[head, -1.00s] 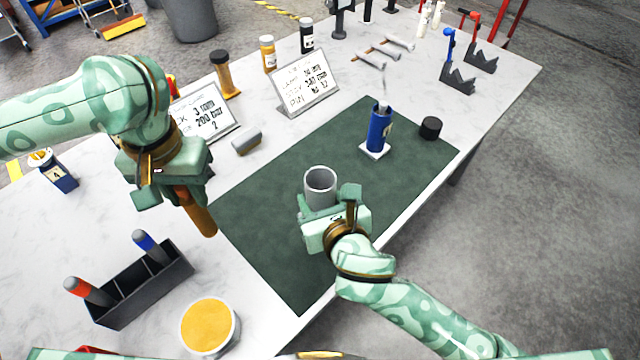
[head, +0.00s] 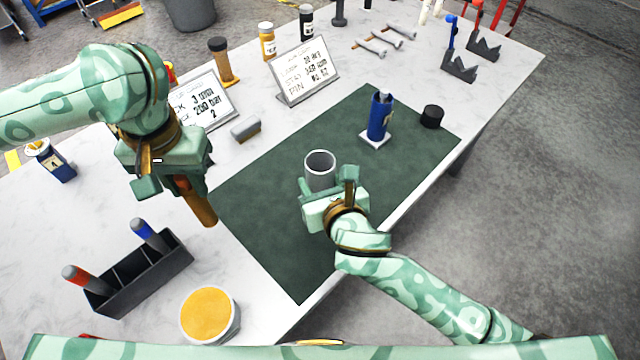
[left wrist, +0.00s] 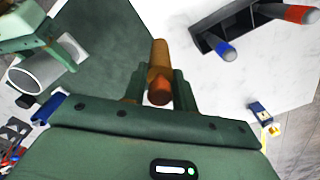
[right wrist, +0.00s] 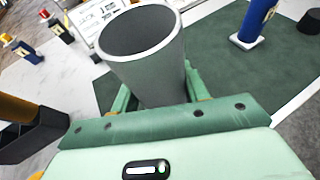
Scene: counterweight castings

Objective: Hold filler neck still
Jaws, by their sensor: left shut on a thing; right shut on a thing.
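The filler neck appears to be the grey, hollow, open-topped cylinder (head: 320,172) over the green mat, upright in the head view. My right gripper (head: 326,190) is shut on it from the near side. It fills the upper middle of the right wrist view (right wrist: 145,75), between the fingers. Its lower end is hidden, so I cannot tell whether it touches the mat. My left gripper (head: 182,182) is shut on a brown-orange rod (head: 203,209), which points down toward the table left of the mat. The rod also shows in the left wrist view (left wrist: 159,62).
On the green mat (head: 280,260) a blue bottle (head: 378,120) stands on a white square, with a black cap (head: 432,116) to its right. A black rack (head: 140,280) and a yellow-filled pot (head: 208,314) stand at the near left. Sign cards (head: 303,70) stand behind.

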